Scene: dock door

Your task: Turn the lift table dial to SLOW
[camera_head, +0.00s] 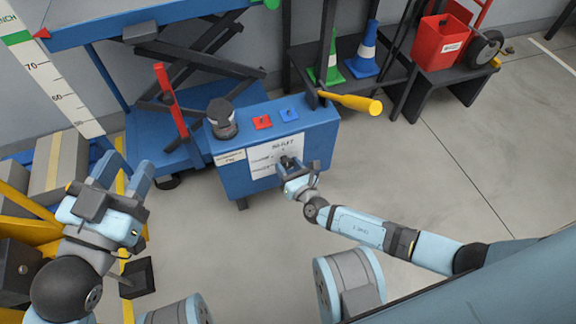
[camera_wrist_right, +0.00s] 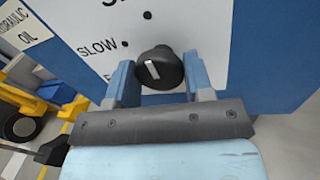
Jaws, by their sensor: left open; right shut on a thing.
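My right gripper (camera_head: 289,166) is shut on the dial, one blue finger on each side in the right wrist view (camera_wrist_right: 162,82). My left gripper (camera_head: 128,172) is open and empty, left of the box.
Cones and a red container (camera_head: 440,42) stand behind. The floor at right is clear.

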